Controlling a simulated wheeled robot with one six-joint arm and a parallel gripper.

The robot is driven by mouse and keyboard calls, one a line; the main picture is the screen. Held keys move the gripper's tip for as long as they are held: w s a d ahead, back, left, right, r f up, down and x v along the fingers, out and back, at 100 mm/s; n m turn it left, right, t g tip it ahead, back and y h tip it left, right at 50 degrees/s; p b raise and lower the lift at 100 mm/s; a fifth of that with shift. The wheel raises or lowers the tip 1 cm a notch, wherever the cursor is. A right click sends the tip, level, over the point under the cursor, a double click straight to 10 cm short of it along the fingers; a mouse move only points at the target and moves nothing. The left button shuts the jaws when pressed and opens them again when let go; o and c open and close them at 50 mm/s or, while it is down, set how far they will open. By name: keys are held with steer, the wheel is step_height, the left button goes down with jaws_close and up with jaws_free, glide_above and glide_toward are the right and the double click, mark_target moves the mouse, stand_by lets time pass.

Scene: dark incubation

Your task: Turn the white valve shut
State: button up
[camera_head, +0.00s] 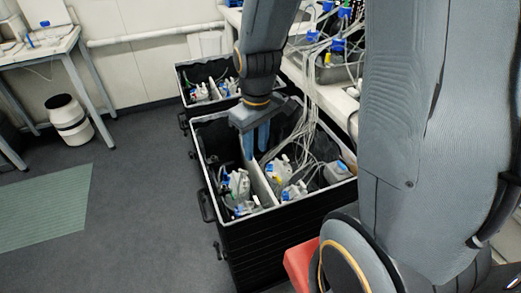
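My gripper (256,152) points down into the near black case. Its two blue fingers stand apart with a narrow gap and nothing visible between them. Below and left of the fingers, white devices with blue parts (238,186) sit in the case's left compartment. More white devices with blue and yellow parts (290,188) sit in the right compartment. I cannot pick out the white valve among these small parts, and no contact between the fingers and a device is clear.
The near black case (262,222) has a pale rim and a divider. Several tubes (316,120) run from it up to the bench at right. A second black case (207,70) stands behind. A white bin (69,120) and green mat (45,208) lie left; grey floor between is clear.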

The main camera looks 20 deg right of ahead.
steer(key=shift+s+r+m, duration=0.35)
steer(key=shift+s+m, duration=0.2)
steer(key=shift+s, duration=0.25)
steer(key=shift+s+r+m, duration=0.35)
steer(key=shift+s+m, duration=0.2)
steer(key=shift+s, duration=0.25)
steer(key=shift+w, duration=0.1)
steer(key=shift+c, duration=1.4)
steer(key=n+b, duration=0.6)
glide_above(243, 171)
steer(key=shift+g, duration=0.4)
step_height(243, 171, down, 18)
steer(key=shift+w+d, duration=0.1)
steer(key=shift+f+p, duration=0.6)
steer(key=shift+f, duration=3.25)
jaws_close()
